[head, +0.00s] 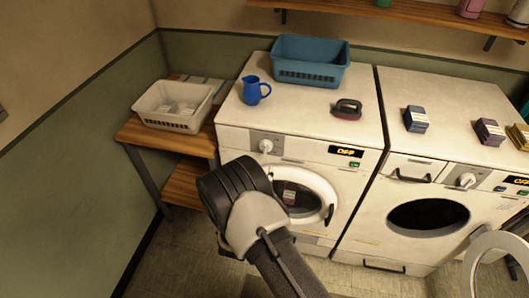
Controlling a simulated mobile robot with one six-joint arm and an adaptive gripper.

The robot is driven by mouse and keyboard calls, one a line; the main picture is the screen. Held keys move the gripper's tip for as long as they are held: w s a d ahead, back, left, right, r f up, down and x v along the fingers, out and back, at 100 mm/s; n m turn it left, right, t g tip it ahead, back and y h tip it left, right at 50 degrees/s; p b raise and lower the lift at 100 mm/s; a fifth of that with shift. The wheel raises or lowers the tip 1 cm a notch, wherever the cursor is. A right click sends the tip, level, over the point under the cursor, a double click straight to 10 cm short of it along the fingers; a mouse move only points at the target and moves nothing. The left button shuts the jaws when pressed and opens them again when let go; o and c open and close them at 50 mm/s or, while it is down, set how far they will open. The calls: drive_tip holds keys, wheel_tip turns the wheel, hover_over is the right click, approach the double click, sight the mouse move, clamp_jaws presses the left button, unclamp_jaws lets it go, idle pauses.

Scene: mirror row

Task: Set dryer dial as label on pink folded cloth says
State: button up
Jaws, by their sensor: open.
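Two white front-loading machines stand side by side; I cannot tell which is the dryer. The left machine (240,135) has a pale dial (266,146), a lit display (346,151) that seems to read OFF, and a shut round door (330,190). The right machine (400,165) has a pale dial (466,181), a partly visible lit display (515,180), and an open door (484,246). A small reddish and white thing (289,195) shows at the left door's glass; I cannot tell what it is. No pink folded cloth or label is readable. My arm crosses the lower middle; my gripper is not visible.
A blue basket (310,60), blue jug (255,90) and dark red iron-like object (346,107) stand on the left machine. Small boxes (416,119) stand on the right one. A white basket (160,121) holding pale items is on the wooden side table (135,128).

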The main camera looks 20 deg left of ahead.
sight(265, 150)
drive_tip(key=w+b, duration=0.1)
drive_tip(key=w, duration=0.9)
drive_tip(key=shift+w+a, duration=0.15)
drive_tip(key=shift+w, duration=0.15)
drive_tip(key=shift+c, duration=0.6)
drive_tip(key=c, duration=1)
